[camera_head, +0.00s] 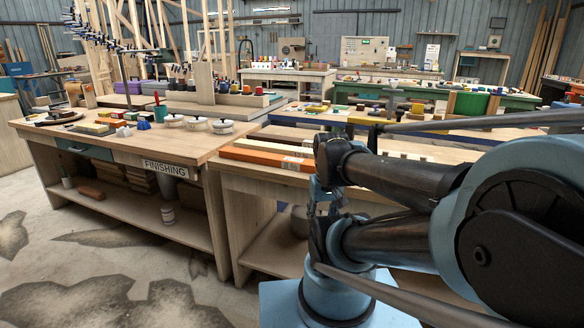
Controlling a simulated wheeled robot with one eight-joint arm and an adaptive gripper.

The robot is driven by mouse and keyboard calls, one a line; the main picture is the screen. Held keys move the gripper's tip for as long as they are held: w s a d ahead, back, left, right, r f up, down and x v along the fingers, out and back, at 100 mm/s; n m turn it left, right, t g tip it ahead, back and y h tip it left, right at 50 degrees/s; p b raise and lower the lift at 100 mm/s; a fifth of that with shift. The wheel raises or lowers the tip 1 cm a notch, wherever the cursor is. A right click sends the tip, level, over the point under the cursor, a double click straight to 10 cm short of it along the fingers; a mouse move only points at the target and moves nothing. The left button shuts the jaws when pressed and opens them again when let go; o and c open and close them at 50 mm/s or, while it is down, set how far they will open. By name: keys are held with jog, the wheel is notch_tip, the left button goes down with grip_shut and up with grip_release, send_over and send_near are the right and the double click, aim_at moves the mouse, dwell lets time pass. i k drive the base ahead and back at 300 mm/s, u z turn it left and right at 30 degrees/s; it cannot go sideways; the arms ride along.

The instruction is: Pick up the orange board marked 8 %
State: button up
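An orange board (262,157) lies flat near the front edge of a wooden bench, right of the finishing table. A pale label with dark print sits near its right end, too small to read. A paler board (285,146) lies along its back side. My arm comes in from the right, in front of the benches. What looks like my gripper (323,195) is a small dark and blue mechanism just right of and below the board's right end in the picture. Its fingers are hard to make out against my arm links. No contact with the board is visible.
The finishing table (95,138) stands to the left, with lidded pots (222,126), small blocks and a "FINISHING" sign (165,169). The bench (240,185) holding the board continues behind my arm. Stained concrete floor (120,270) is open at lower left.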

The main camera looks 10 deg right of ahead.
aim_at(273, 159)
jog(key=z, duration=1.8)
jog(key=k, duration=0.95)
jog(key=u, duration=1.3)
jog(key=i, duration=0.95)
